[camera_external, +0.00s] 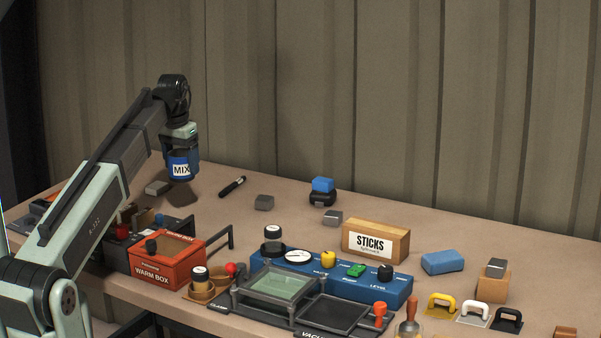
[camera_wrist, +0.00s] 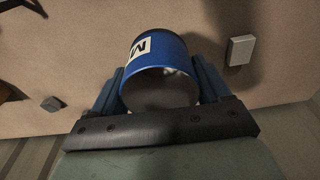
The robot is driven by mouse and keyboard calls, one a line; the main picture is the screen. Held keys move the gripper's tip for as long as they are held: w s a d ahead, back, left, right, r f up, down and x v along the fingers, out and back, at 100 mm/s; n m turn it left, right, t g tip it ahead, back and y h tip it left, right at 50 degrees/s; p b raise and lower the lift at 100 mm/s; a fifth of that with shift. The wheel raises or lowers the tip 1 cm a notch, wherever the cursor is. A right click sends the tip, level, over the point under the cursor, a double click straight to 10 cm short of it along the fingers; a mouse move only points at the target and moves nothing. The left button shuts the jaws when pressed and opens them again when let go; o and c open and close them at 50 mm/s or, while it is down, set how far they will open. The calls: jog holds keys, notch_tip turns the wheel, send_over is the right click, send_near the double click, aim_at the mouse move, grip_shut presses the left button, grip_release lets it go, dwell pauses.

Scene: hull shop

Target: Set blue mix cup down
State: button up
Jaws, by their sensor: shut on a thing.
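The blue mix cup (camera_external: 181,168) has a white label reading MIX. My gripper (camera_external: 180,152) is shut on it and holds it upright above the back left part of the table, with a dark shadow on the tabletop below. In the wrist view the blue cup (camera_wrist: 158,60) sits between the two fingers of my gripper (camera_wrist: 160,88), and its open mouth and grey inside face the camera. The cup appears apart from the tabletop.
A grey block (camera_external: 157,188) lies just left of the cup's shadow, and a black marker (camera_external: 232,186) lies to the right. The orange warm box (camera_external: 166,262) stands in front. A grey block (camera_external: 264,202) and a sticks box (camera_external: 376,242) are farther right. Bare table lies between them.

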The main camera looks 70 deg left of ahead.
jog(key=shift+n, duration=0.4)
jog(key=shift+f, duration=0.3)
jog(key=shift+w+f, duration=0.1)
jog(key=shift+f, duration=4.6)
jog(key=shift+f, duration=0.1)
jog(key=o, duration=1)
jog(key=shift+o, duration=0.2)
jog(key=r, duration=0.8)
jog(key=s+d+r, duration=0.1)
jog(key=r, duration=0.3)
jog(key=shift+d+r, duration=0.1)
